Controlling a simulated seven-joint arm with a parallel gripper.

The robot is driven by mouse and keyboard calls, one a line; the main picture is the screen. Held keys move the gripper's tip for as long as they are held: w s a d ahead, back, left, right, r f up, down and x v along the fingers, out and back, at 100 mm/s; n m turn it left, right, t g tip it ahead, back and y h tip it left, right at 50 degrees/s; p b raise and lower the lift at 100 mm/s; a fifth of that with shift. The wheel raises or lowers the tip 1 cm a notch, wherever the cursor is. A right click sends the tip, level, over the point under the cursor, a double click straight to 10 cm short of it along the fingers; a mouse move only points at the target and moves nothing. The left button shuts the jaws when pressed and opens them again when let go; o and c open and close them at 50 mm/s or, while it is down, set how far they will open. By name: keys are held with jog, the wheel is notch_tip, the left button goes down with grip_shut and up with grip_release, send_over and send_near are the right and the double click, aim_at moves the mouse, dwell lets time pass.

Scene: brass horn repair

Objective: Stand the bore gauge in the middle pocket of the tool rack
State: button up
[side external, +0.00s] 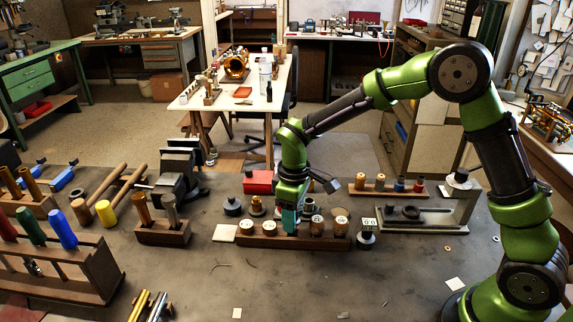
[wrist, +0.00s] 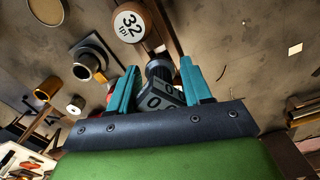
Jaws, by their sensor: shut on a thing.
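My gripper (side external: 290,222) is low over the back of the bench, at the labelled-disc strip. In the wrist view, its teal fingers (wrist: 160,88) are shut on a dark instrument (wrist: 162,92) with a black round end and a grey face with digits, which looks like the bore gauge. In the side view the gripper mostly hides it. A wooden rack (side external: 75,283) with red, green and blue handles stands front left. A smaller wooden block (side external: 163,234) with two upright tools stands left of my gripper. I cannot tell which is the tool rack; the middle pocket is not clear.
The wooden strip (side external: 270,242) bears several round labelled discs. A small device with digits (side external: 367,226) stands at its right end. A vise (side external: 182,172) stands behind the smaller block, and a grey fixture (side external: 430,218) is at right. The front middle of the bench is mostly clear.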

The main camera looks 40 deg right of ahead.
jog(key=shift+f, duration=1.35)
jog(key=shift+r, duration=1.2)
jog(key=shift+f, duration=1.4)
dwell(0.6)
jog(key=shift+r, duration=1.4)
jog(key=shift+f, duration=1.4)
dwell(0.3)
jog(key=shift+r, duration=0.15)
